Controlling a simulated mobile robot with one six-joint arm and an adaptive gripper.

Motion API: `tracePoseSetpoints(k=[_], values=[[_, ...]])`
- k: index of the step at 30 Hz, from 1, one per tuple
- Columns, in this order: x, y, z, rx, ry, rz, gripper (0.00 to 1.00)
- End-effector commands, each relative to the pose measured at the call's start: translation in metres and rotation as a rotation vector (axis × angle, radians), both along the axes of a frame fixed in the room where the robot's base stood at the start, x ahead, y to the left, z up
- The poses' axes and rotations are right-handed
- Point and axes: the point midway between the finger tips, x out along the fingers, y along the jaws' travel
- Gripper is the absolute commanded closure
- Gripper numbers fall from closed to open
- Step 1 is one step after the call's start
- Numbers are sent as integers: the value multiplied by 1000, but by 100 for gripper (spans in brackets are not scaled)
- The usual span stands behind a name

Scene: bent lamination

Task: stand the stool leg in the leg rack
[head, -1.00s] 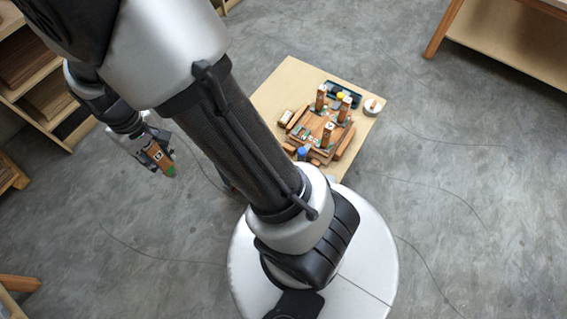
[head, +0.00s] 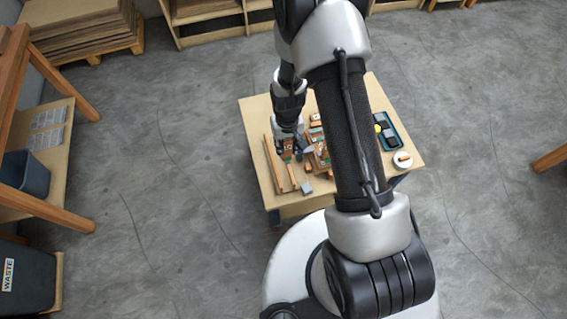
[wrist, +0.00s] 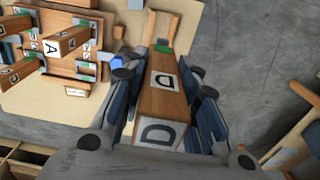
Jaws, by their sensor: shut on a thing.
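My gripper (wrist: 165,95) is shut on a square wooden stool leg (wrist: 167,65) with white "D" labels and a green patch at its far end. The same leg shows below my gripper (head: 287,138) at the table's left part in the head view. The wooden leg rack (wrist: 62,68) is at the upper left of the wrist view, left of the held leg and apart from it. Several other legs stand in it, one marked "A" (wrist: 70,40). In the head view my arm hides much of the rack (head: 318,152).
The pale worktable (head: 254,112) carries long wooden strips (head: 272,165) at its left, a grey block (head: 306,187) near the front, and a teal tray (head: 391,131) and white round item (head: 402,160) at the right. A waste bin (head: 28,282) stands far left.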

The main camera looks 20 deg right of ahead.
Motion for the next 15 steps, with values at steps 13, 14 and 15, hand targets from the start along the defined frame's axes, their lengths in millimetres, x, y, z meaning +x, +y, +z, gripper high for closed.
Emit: tracePoseSetpoints(k=[13,14,15], values=[[-7,0,-97,0,1,0,99],[-7,0,-105,0,2,0,99],[-7,0,-115,0,1,0,99]])
